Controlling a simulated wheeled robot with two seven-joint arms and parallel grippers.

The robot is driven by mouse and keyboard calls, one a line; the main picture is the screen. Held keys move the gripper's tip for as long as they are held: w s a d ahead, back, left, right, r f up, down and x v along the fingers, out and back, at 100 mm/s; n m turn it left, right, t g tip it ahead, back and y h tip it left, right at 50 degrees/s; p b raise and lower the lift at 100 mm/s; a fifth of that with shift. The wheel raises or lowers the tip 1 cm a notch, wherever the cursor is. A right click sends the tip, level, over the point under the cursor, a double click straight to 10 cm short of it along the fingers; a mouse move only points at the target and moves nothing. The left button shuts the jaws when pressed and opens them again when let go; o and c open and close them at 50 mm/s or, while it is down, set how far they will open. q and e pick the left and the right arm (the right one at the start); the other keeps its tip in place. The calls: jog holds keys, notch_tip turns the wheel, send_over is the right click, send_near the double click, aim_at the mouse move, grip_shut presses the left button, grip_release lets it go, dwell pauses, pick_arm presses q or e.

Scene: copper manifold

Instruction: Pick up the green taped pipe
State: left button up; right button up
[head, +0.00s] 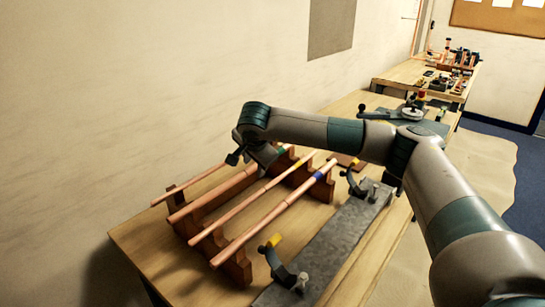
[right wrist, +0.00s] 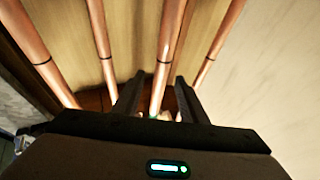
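The green taped pipe (head: 226,186) is a copper pipe lying on a wooden rack (head: 235,262), with its green band (head: 281,151) near the far end. My right gripper (head: 252,160) is above this pipe, pointing down. In the right wrist view, a copper pipe (right wrist: 167,50), third from the left, runs between the two dark fingers of my right gripper (right wrist: 158,98). The fingers are open, with a gap on each side of the pipe. How deep the fingertips reach around it is hard to tell. My left gripper is not in view.
A yellow-banded pipe (head: 250,203) and a blue-banded pipe (head: 272,218) lie to the right on the rack, and another thin pipe (head: 180,190) lies to the left. A grey plate with clamps (head: 335,240) sits at right. The wall (head: 90,110) is close at left.

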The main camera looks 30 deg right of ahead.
grip_shut()
dwell(1.3)
